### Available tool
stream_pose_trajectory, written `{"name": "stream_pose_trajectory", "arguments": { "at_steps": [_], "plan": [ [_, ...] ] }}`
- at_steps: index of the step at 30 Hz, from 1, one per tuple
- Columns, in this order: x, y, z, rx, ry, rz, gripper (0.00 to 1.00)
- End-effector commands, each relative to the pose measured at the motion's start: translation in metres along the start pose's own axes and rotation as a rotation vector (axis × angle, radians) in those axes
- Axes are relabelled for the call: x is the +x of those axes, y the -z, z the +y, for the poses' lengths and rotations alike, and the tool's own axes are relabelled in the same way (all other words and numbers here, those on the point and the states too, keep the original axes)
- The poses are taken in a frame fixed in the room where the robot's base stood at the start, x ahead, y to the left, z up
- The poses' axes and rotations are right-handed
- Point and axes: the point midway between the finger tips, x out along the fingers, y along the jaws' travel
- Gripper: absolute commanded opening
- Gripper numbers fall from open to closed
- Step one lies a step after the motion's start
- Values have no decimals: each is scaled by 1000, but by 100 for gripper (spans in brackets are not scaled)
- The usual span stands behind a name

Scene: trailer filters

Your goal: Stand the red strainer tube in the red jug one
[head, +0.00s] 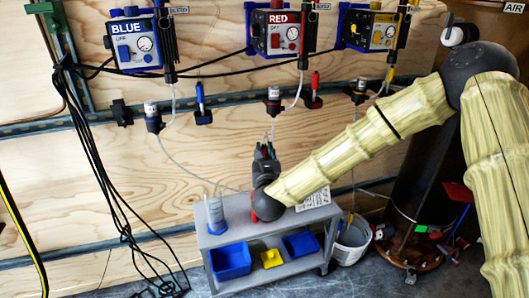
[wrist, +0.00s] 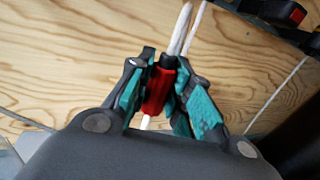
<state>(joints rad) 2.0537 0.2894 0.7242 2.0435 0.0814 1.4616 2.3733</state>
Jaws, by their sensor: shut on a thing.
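The red strainer tube (wrist: 158,88) shows in the wrist view as a red sleeve with pale tubing at its upper and lower ends. My gripper (wrist: 166,68) is shut on it, with a teal-padded finger on each side. In the head view my gripper (head: 265,150) points up in front of the plywood wall, above the grey cart (head: 240,228). The tube is too small to make out there.
The blue (head: 135,42), red (head: 279,33) and yellow (head: 370,31) pump units hang on the wall, with clips and thin hoses below. The cart's lower shelf holds blue bins (head: 231,260) and a yellow bin (head: 271,258). A white bucket (head: 352,240) stands right of the cart.

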Motion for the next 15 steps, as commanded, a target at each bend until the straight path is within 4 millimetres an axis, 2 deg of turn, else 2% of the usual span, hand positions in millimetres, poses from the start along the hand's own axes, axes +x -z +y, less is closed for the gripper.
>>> {"name": "stream_pose_trajectory", "arguments": {
  "at_steps": [15],
  "plan": [
    [0,31,0,1,0,-1,0]
  ]
}}
